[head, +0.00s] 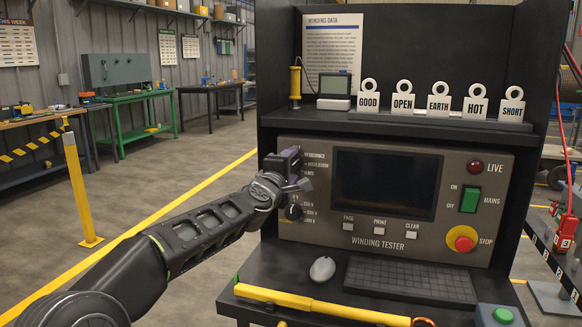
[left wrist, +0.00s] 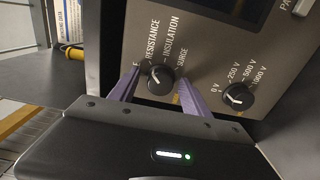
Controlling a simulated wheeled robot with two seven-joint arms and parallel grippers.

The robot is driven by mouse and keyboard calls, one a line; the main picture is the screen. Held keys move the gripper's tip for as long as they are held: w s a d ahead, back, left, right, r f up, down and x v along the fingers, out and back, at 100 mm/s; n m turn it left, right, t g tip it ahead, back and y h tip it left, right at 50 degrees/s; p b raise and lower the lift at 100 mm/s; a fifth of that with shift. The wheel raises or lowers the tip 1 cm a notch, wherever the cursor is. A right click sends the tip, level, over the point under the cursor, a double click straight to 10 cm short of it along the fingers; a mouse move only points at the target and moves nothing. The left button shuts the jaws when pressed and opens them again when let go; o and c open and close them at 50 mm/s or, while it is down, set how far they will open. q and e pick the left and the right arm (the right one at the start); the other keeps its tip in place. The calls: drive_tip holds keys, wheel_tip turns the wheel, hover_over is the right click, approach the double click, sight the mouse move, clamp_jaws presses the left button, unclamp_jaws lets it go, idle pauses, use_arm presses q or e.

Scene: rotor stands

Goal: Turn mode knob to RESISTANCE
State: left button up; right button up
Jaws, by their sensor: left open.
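The mode knob (left wrist: 160,80) is a round black dial on the grey winding tester panel (head: 480,155), with RESISTANCE, INSULATION and SURGE printed around it. Its white mark points toward the upper left in the left wrist view; I cannot tell exactly which label it meets. My left gripper (left wrist: 158,92) is open, with one purple finger on each side of the knob. Whether the fingers touch it is unclear. My right gripper is not in view.
A voltage knob (left wrist: 238,96) sits beside the mode knob and also shows below the gripper in the head view (head: 294,211). A dark screen (head: 387,182), red STOP button (head: 462,239) and green MAINS switch (head: 469,199) lie right. A keyboard (head: 410,281) and mouse (head: 322,269) are below.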

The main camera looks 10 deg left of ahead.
use_arm(q)
drive_tip(key=shift+s, duration=0.45)
drive_tip(key=s+b, duration=0.2)
drive_tip(key=s, duration=0.5)
drive_tip(key=shift+a, duration=0.25)
